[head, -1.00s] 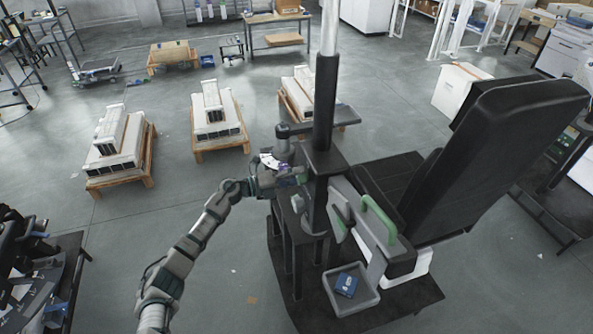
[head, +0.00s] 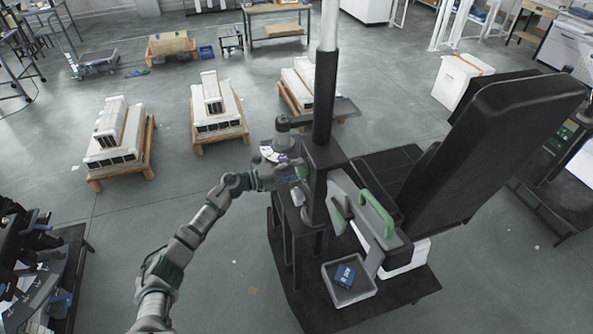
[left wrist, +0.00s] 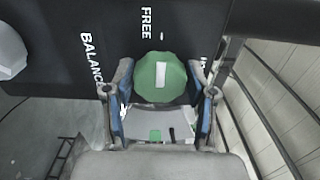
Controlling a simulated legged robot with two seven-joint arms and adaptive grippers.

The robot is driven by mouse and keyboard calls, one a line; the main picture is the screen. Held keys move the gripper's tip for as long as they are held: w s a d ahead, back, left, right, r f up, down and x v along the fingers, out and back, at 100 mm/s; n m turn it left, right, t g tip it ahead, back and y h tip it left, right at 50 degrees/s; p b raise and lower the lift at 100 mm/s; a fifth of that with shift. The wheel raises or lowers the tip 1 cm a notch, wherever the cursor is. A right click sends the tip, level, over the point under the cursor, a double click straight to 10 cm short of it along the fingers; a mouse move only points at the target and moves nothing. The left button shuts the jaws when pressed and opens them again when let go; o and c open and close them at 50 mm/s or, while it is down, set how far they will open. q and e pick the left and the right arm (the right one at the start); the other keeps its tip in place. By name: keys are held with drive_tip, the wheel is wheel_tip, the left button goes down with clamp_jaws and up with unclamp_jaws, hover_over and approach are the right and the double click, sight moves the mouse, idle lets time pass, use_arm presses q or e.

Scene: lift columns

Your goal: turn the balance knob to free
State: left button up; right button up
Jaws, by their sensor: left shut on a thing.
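The balance knob (left wrist: 160,78) is green with a white bar, in the left wrist view. The bar stands nearly upright in that picture, its upper end toward a small white tick and the word FREE (left wrist: 146,22) on the black panel (left wrist: 60,50). The word BALANCE (left wrist: 92,58) is to the left, and another label at the right is mostly hidden by a finger. My left gripper (left wrist: 160,100) is shut on the knob, a finger on each side. In the head view my left gripper (head: 290,175) is at the column's left side, the knob mostly hidden. My right gripper is not in view.
A black upright column (head: 325,100) rises beside the gripper, with a small shelf (head: 335,112) behind. A black seat (head: 500,150) and a green handle (head: 377,212) are to the right. A grey tray (head: 350,285) holds a blue item.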

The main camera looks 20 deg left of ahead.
use_arm(q)
drive_tip(key=o, duration=0.8)
drive_tip(key=shift+w+a, duration=0.1)
drive_tip(key=o, duration=0.3)
drive_tip(key=shift+w+f, duration=0.15)
drive_tip(key=v, duration=1.2)
drive_tip(key=shift+a+f, duration=0.1)
drive_tip(key=shift+a, duration=0.05)
